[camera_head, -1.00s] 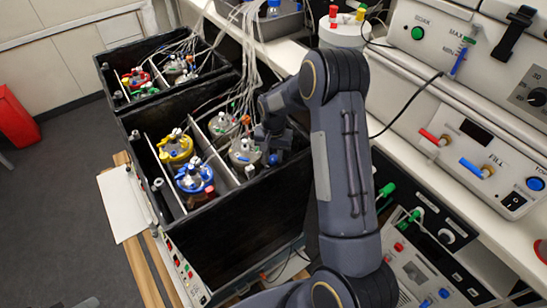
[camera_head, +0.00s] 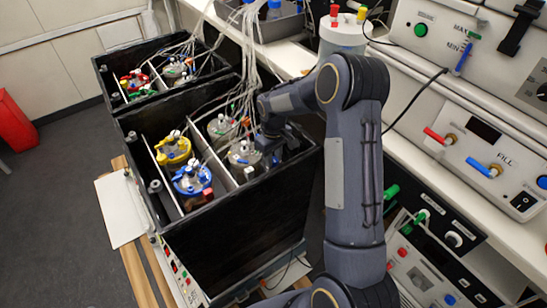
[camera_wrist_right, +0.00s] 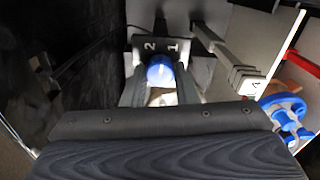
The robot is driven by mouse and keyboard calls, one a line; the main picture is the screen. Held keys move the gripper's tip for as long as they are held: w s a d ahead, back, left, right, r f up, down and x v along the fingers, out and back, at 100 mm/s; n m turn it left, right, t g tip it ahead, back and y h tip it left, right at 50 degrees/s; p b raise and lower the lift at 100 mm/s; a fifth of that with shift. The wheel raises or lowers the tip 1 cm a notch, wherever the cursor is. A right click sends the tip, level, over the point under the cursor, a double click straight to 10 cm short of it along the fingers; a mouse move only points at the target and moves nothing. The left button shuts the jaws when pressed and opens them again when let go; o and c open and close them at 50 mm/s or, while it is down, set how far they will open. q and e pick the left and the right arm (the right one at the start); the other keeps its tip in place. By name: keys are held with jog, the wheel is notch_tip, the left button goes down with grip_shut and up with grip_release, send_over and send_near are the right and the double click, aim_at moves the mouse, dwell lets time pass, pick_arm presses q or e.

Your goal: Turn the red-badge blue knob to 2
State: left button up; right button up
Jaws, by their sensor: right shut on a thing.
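The blue knob (camera_wrist_right: 160,72) shows in the right wrist view in front of a dark plate (camera_wrist_right: 188,44) marked 2 and 1. My right gripper (camera_wrist_right: 161,82) is shut on the knob, with one finger on each side. I cannot tell from its round face which number it points to. No red badge can be made out beside it. In the head view my right gripper (camera_head: 270,143) reaches into the near black box (camera_head: 245,215), at its right-hand compartment, and the arm hides part of this area. My left gripper is not in view.
Vessels with yellow (camera_head: 173,148) and blue (camera_head: 192,180) lids stand in the near box. Tubes (camera_head: 245,75) hang over it. A second black box (camera_head: 115,60) stands behind. A bench with instruments (camera_head: 480,150) lies close to my right arm.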

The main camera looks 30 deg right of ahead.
aim_at(274, 159)
jog(key=n, duration=0.6)
jog(key=shift+n, duration=0.3)
dwell(0.4)
jog(key=o, duration=1)
notch_tip(274, 159, up, 8)
jog(key=shift+f, duration=0.1)
